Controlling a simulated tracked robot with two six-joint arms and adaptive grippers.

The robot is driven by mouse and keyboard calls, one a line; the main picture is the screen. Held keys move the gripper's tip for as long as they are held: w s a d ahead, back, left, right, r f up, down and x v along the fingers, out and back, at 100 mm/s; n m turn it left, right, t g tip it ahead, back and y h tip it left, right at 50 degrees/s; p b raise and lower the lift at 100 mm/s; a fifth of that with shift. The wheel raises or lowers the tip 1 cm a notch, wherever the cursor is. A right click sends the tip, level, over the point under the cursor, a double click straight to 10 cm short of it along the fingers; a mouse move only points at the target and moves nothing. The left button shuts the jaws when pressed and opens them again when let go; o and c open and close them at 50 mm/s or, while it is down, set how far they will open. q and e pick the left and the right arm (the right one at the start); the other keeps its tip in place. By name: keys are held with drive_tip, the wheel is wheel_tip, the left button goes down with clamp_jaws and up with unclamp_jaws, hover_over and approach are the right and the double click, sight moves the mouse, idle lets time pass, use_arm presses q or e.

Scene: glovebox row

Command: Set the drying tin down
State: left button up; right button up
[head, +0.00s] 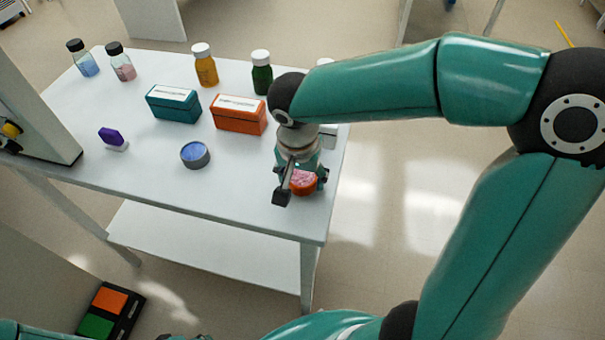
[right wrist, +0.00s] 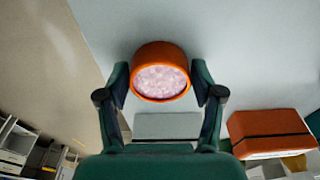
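An orange round tin with pink granular contents (head: 303,183) is at the right end of the white table, near its front right corner. It also shows in the right wrist view (right wrist: 160,52), between my fingertips. My right gripper (head: 296,182) has one finger on each side of this tin and looks shut on it. I cannot tell whether the tin's base touches the table. A second round tin, grey with blue contents (head: 195,154), stands on the table further left.
An orange box (head: 240,115) and a teal box (head: 173,104) stand behind the tins, with several capped bottles (head: 262,72) further back. A purple block on a white base (head: 111,138) is at left. The table (head: 240,185) is bare between the two tins.

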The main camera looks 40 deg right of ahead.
sight(299, 184)
drive_tip(key=shift+o, duration=1)
drive_tip(key=shift+r, duration=0.1)
drive_tip(key=shift+r, duration=0.2)
wheel_tip(299, 184, up, 12)
drive_tip(key=s+a+p, duration=0.1)
drive_tip(key=shift+a+f+p, duration=0.2)
drive_tip(key=shift+p, duration=0.2)
